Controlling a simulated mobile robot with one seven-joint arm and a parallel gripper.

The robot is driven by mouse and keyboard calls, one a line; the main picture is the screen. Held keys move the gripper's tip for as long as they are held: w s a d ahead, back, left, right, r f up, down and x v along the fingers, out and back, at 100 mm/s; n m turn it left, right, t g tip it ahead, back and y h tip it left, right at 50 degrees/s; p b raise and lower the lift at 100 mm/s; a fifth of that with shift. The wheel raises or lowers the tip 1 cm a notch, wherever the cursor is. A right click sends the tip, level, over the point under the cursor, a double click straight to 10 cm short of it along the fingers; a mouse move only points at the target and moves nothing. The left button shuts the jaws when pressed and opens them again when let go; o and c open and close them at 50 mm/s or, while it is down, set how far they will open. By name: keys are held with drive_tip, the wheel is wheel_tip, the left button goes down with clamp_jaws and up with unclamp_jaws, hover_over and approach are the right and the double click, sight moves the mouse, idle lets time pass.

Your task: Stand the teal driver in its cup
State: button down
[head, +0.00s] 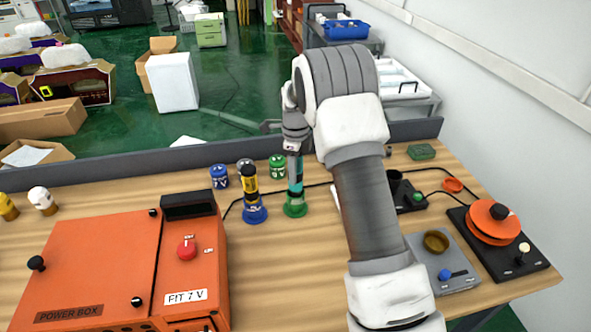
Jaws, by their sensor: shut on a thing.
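The teal driver (295,177) is upright at the middle of the table, with a dark band across its lower part. My gripper (293,150) is shut on its top end from above, partly hidden by my arm. The driver's lower end meets a green cup (295,209) with a wide foot. I cannot tell whether it is seated in the cup or just above or behind it. To the left, a yellow and black driver (250,181) stands upright in a blue cup (254,214).
A blue jar (219,177) and a green jar (277,166) stand behind the cups, with a grey one between. An orange power box (110,262) fills the front left. A grey device (440,262) and an orange reel (492,222) are at right. A black cable crosses the table.

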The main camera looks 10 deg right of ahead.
drive_tip(key=shift+f+b, duration=1.25)
drive_tip(key=shift+f, duration=0.8)
drive_tip(key=shift+c, duration=1.4)
unclamp_jaws()
